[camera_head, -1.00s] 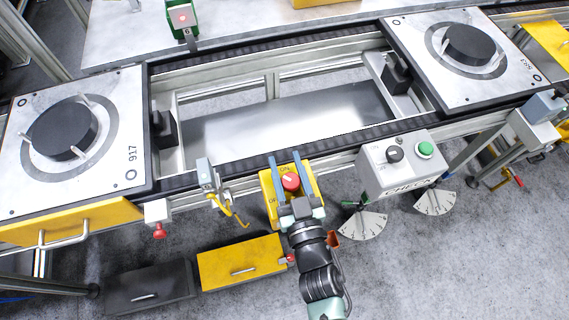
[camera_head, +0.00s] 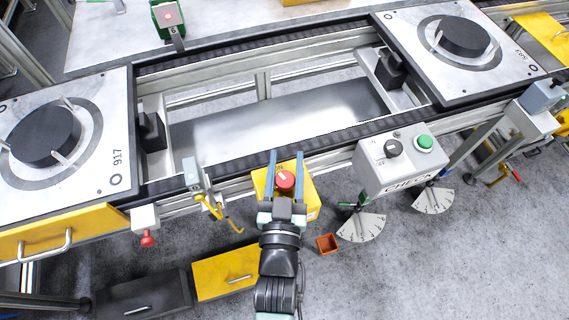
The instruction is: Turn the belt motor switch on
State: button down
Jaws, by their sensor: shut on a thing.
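The belt motor switch is a round red knob (camera_head: 285,180) with a pale mark on top. It sits on a yellow box (camera_head: 311,207) at the front rail of the conveyor. My gripper (camera_head: 286,160) reaches over the box from the front, with one blue finger on each side of the knob, shut on it. The fingertips extend past the knob toward the belt. My gripper hides much of the box face, and I cannot read its ON and OFF labels now.
A grey CHECK box (camera_head: 399,165) with a black selector and a green button stands to the right. A yellow hook (camera_head: 208,205) and a red-knobbed fitting (camera_head: 148,240) are to the left. A small orange-brown bin (camera_head: 327,244) lies below right.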

jog(key=shift+d+m+h+b, duration=0.25)
jog(key=shift+m+h, duration=0.2)
jog(key=shift+h, duration=0.25)
jog(key=shift+d+m+h+b, duration=0.1)
jog(key=shift+m+h+b, duration=0.3)
jog(key=shift+h, duration=0.3)
jog(key=shift+s+d+m+g+h+b, duration=0.15)
jog(key=shift+m+g+h, duration=0.4)
jog(key=shift+m+h, duration=0.4)
jog(key=shift+s+d+m+g+h+b, duration=0.15)
jog(key=shift+m+g+h, duration=0.45)
jog(key=shift+h, duration=0.65)
jog(key=shift+w, duration=0.1)
jog(key=shift+c, duration=1.8)
grip_release()
jog(key=b+v, duration=0.1)
jog(key=v, duration=1.2)
jog(key=shift+f, duration=0.1)
